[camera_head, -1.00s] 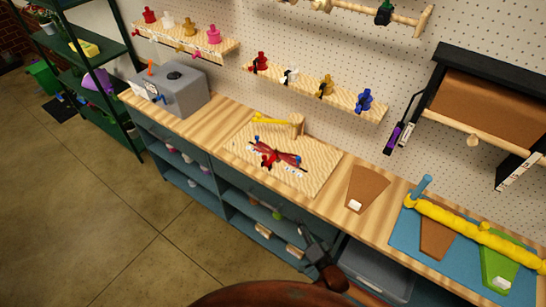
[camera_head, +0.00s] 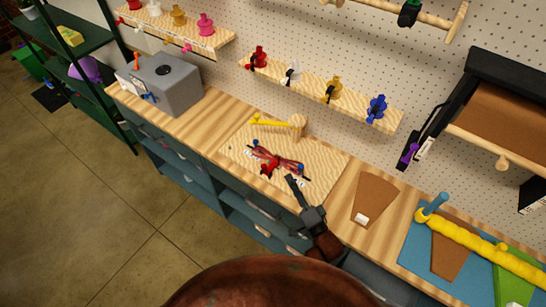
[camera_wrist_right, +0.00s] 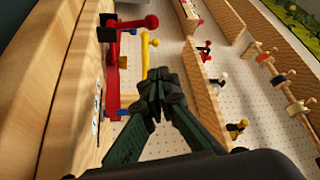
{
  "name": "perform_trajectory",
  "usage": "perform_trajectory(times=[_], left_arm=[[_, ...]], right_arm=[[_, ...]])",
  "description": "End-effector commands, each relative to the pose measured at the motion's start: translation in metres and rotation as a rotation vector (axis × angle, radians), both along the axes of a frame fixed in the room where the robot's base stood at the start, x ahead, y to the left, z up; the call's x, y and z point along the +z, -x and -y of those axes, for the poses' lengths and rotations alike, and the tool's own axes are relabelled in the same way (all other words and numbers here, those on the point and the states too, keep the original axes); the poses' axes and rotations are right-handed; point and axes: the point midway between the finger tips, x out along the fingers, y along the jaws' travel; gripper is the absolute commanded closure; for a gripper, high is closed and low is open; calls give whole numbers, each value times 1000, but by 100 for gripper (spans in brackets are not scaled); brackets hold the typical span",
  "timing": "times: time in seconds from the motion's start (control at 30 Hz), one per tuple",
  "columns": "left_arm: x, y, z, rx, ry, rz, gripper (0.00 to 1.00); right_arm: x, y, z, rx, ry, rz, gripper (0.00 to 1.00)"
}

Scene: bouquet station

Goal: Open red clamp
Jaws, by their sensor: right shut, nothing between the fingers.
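The red clamp (camera_head: 281,163) lies on the light wooden board on the bench, with a red knob near its middle and small blue parts. In the right wrist view the red clamp (camera_wrist_right: 112,72) shows as a long red bar at the left, with a red ball knob on an arm. My right gripper (camera_head: 290,179) is shut and empty, at the board's front edge just right of and near the clamp. In the wrist view its fingertips (camera_wrist_right: 160,74) are together, apart from the red bar. I cannot tell its height above the board. My left gripper is not in view.
A yellow lever (camera_head: 270,123) with a wooden post stands at the board's back. A grey box (camera_head: 172,85) is at left. A brown wedge (camera_head: 376,195) and a blue mat (camera_head: 412,248) with a yellow roll lie at right. Shelves with colored knobs hang behind.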

Motion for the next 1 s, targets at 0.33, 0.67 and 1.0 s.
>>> perform_trajectory(times=[0.33, 0.67, 1.0], left_arm=[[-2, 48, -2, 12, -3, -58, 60], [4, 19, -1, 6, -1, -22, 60], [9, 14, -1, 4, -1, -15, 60]], right_arm=[[0, 0, 9, -20, -1, -1, 100], [11, -43, -12, -18, -1, 2, 100], [13, -79, -44, -16, -2, -6, 100]])
